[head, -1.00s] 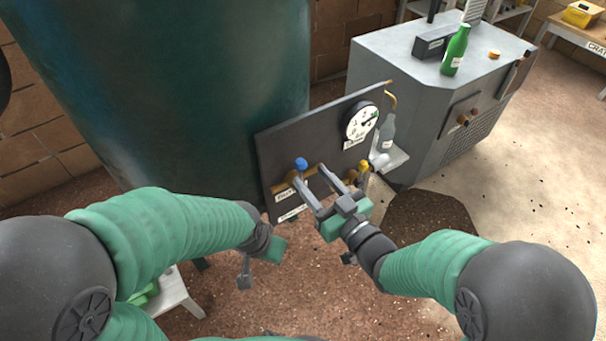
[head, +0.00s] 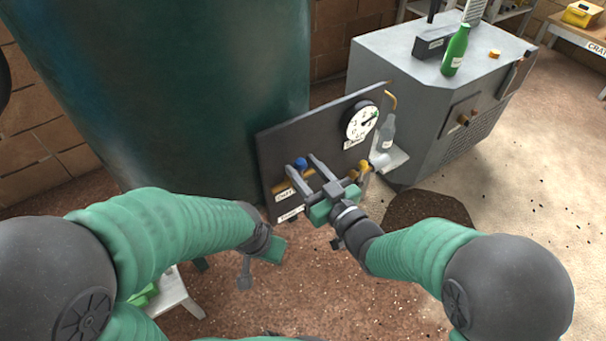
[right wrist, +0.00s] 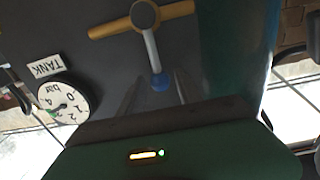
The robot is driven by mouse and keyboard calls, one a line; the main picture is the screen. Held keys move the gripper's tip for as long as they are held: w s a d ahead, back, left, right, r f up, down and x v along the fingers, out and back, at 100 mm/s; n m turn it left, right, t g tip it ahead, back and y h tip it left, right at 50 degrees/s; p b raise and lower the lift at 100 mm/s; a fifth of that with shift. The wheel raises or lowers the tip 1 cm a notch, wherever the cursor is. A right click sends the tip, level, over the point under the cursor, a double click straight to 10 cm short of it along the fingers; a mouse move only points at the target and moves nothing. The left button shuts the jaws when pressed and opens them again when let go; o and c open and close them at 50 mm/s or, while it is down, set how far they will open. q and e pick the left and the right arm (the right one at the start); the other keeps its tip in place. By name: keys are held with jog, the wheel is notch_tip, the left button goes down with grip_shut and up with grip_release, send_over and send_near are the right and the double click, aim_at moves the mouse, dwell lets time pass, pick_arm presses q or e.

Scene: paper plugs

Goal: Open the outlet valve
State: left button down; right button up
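A dark panel (head: 278,146) in front of the green tank carries brass pipework and two valve levers, one with a blue tip (head: 300,164) and one with a yellow tip (head: 363,165). The small labels under them are too blurred to read surely, so I cannot tell which is the outlet. My right gripper (head: 301,162) is open, its fingers on either side of the blue tip. In the right wrist view the pale lever hangs from the brass pipe (right wrist: 112,26) with its blue tip (right wrist: 160,82) between the fingers. My left gripper (head: 258,268) hangs low, away from the panel; its opening is unclear.
A pressure gauge (head: 362,121) sits at the panel's upper right. A clear bottle (head: 387,133) stands on a small shelf beside it. A grey cabinet (head: 400,75) with a green bottle (head: 455,50) stands to the right. A dark patch (head: 425,212) lies on the floor.

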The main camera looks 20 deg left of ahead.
jog(key=c, duration=0.7)
jog(key=w+m, duration=0.1)
jog(key=d+m+p, duration=0.1)
jog(key=m, duration=0.1)
jog(key=shift+w+d+f, duration=0.2)
jog(key=shift+w+d, duration=0.05)
jog(key=shift+w, duration=0.15)
